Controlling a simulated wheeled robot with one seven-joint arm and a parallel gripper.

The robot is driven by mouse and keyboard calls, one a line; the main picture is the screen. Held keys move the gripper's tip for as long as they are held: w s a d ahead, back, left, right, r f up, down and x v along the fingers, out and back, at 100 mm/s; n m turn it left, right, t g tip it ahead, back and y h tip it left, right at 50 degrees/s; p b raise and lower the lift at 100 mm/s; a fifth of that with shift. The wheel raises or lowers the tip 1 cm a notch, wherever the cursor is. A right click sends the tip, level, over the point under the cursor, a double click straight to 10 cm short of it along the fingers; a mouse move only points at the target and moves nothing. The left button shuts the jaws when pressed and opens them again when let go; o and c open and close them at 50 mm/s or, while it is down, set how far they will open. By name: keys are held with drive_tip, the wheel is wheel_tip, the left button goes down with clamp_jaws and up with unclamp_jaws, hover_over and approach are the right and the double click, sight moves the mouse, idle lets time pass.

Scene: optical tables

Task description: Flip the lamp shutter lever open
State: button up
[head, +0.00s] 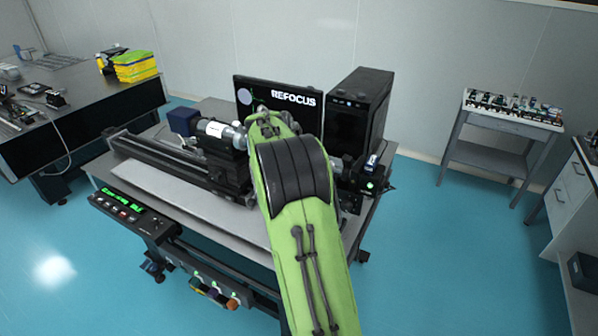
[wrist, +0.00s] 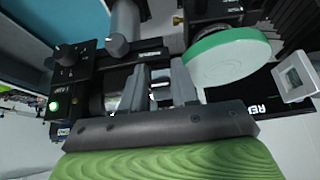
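A dark box with a lit green light (head: 370,185) stands at the right end of the bench in the head view; it may be the lamp housing. A dark box with a green light and a dial also shows at the left of the wrist view (wrist: 72,72). I cannot clearly make out the shutter lever. My gripper (wrist: 160,85) shows two grey fingers with a gap between them. Small metal and dark parts show in or behind the gap, and I cannot tell whether the fingers touch them. In the head view my green arm hides the gripper.
A grey cylinder (wrist: 123,30) and a green-rimmed disc (wrist: 230,58) lie close beyond the fingers. The bench (head: 165,185) carries a long rail, a monitor (head: 290,97) reading REFOCUS and a black computer tower (head: 357,110). Blue floor is free to the right.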

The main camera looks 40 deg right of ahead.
drive_tip(key=o, duration=0.3)
drive_tip(key=shift+o, duration=0.2)
drive_tip(key=shift+r, duration=0.1)
drive_tip(key=p+v, duration=0.1)
drive_tip(key=v, duration=1.4)
drive_tip(key=shift+a+r+p, duration=0.2)
drive_tip(key=shift+r+p, duration=0.05)
drive_tip(key=shift+p, duration=0.15)
